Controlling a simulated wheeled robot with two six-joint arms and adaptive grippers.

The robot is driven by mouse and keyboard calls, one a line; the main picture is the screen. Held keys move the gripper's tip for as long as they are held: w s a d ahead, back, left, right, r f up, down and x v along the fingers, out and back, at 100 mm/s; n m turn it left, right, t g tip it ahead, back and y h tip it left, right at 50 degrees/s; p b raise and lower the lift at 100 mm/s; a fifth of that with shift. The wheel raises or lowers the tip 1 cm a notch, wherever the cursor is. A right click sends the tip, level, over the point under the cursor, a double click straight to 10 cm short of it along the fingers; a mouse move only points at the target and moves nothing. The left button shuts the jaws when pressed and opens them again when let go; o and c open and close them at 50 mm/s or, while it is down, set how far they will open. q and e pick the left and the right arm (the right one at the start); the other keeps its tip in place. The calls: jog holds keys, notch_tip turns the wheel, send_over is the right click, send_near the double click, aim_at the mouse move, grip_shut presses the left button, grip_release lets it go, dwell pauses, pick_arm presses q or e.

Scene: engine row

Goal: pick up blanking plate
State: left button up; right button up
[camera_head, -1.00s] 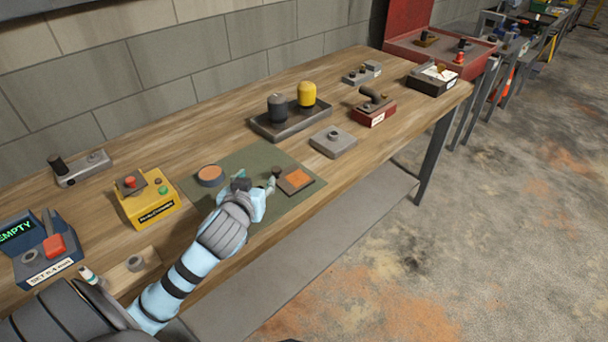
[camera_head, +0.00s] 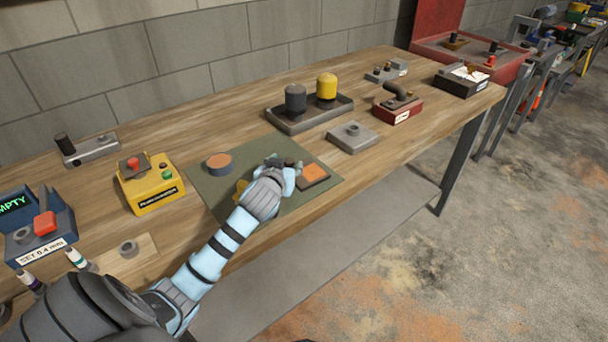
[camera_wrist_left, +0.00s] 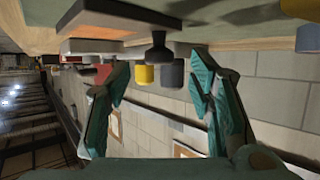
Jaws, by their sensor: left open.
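A dark square plate with an orange top (camera_head: 314,175), which I take for the blanking plate, lies on the green mat (camera_head: 215,196). In the left wrist view, which is upside down, the plate (camera_wrist_left: 95,32) is at upper left. A dark knob (camera_wrist_left: 158,50) stands beside it, between the lines of my fingers. My left gripper (camera_head: 284,164) is over the mat, just left of the plate. In the wrist view its fingers (camera_wrist_left: 160,75) are spread with nothing between the tips. The wrist partly hides the mat. My right gripper is not in view.
A round orange-topped piece (camera_head: 219,163) and a yellow piece (camera_head: 241,188) are on the mat. A grey block (camera_head: 352,137) and a tray (camera_head: 310,119) with dark and yellow cylinders stand behind. A yellow button box (camera_head: 150,184) stands left. The bench's front edge is close.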

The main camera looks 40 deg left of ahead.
aim_at(289, 162)
pick_arm(q)
jog(key=b+x, duration=0.1)
jog(key=x, duration=0.4)
jog(key=shift+s+d+f, duration=0.1)
jog(key=shift+f, duration=0.1)
jog(key=shift+s+r, duration=0.1)
grip_shut()
jog(key=shift+r, duration=0.1)
